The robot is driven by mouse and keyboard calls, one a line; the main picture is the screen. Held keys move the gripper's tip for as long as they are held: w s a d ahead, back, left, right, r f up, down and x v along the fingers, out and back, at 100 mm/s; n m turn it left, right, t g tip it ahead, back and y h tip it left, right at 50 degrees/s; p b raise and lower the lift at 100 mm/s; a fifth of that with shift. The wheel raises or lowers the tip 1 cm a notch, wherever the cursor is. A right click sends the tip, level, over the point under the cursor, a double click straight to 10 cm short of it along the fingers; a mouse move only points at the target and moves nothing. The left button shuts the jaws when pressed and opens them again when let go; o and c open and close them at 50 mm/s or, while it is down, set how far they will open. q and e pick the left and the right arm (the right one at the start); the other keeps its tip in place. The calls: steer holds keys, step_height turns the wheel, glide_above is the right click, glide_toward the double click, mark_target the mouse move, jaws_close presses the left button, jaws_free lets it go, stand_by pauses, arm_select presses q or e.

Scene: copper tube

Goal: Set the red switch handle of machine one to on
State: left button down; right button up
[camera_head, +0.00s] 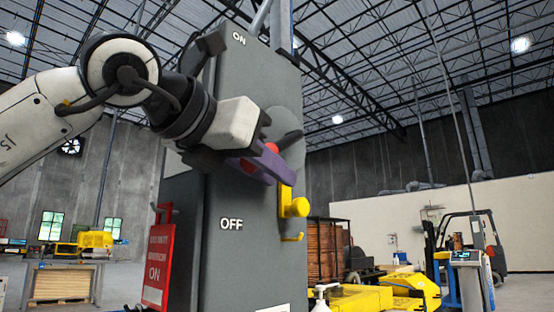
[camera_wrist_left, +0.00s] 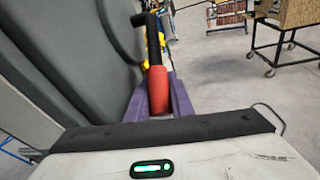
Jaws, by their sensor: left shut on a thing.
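The red switch handle (camera_head: 273,148) is on the side of the tall grey machine cabinet (camera_head: 225,190), mostly hidden behind my left gripper in the head view. It sits between the ON label (camera_head: 239,38) above and the OFF label (camera_head: 231,224) below. In the left wrist view the red grip (camera_wrist_left: 158,88) with its black lever (camera_wrist_left: 152,40) stands between purple fingers. My left gripper (camera_head: 268,162) is shut on the red handle. My right gripper is in neither view.
A red sign (camera_head: 158,265) reading ON stands left of the cabinet. A forklift (camera_head: 470,240) and yellow machinery (camera_head: 375,297) are at the right. Open floor (camera_wrist_left: 215,75) shows beside the cabinet.

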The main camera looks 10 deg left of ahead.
arm_select(q)
steer(key=r+p, duration=0.1)
steer(key=s+r+g+y+p, duration=0.1)
steer(key=p, duration=0.1)
steer(key=a+r+g+p, duration=0.1)
steer(key=p, duration=0.1)
steer(key=shift+s, duration=0.25)
steer(key=shift+s+a+r+g+y+p, duration=0.15)
steer(key=shift+s+g+y+p, duration=0.05)
steer(key=shift+g+y+p, duration=0.4)
steer(key=shift+s+a+r+m+g, duration=0.2)
steer(key=shift+m+g, duration=0.1)
steer(key=shift+g, duration=0.1)
steer(key=c, duration=1.8)
jaws_free()
steer(key=shift+c, duration=0.2)
steer(key=v, duration=1)
steer(key=shift+r, duration=0.25)
